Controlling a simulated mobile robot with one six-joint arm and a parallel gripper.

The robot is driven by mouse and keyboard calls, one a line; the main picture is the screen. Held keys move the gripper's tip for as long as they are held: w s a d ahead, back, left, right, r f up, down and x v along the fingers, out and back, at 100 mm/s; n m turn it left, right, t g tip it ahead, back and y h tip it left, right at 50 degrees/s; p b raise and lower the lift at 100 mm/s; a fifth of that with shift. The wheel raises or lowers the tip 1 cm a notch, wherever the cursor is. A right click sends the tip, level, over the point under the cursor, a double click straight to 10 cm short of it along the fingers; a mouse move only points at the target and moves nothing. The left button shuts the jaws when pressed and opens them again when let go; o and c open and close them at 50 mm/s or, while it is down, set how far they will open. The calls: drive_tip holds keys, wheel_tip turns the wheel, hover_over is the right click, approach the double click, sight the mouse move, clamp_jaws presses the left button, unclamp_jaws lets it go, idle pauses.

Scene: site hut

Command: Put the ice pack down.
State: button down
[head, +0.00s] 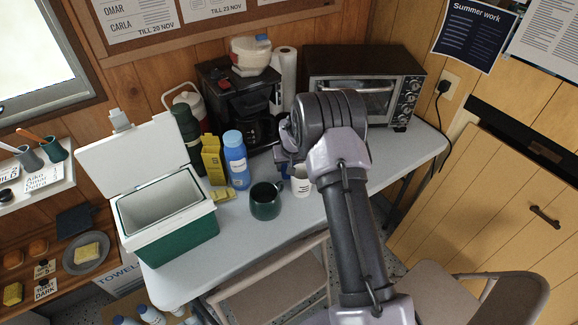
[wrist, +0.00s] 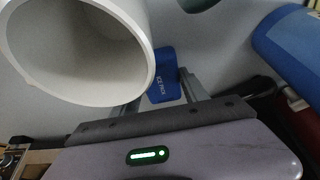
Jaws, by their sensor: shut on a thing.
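The blue ice pack (wrist: 164,82), with white lettering, is between the fingers of my gripper (wrist: 162,99) in the wrist view. My gripper is shut on it. In the head view my gripper (head: 287,161) is over the back middle of the table (head: 333,166), mostly hidden behind my own arm. Only a small blue patch shows there, so I cannot tell whether the pack touches the table.
A white cup (head: 302,182) is close to my gripper and fills the wrist view's upper left (wrist: 80,45). A dark green mug (head: 265,201), a blue bottle (head: 236,160) and an open cooler (head: 168,242) stand left. A toaster oven (head: 340,70) stands behind.

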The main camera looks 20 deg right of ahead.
drive_tip(key=c, duration=0.6)
unclamp_jaws()
drive_tip(key=shift+f, duration=0.15)
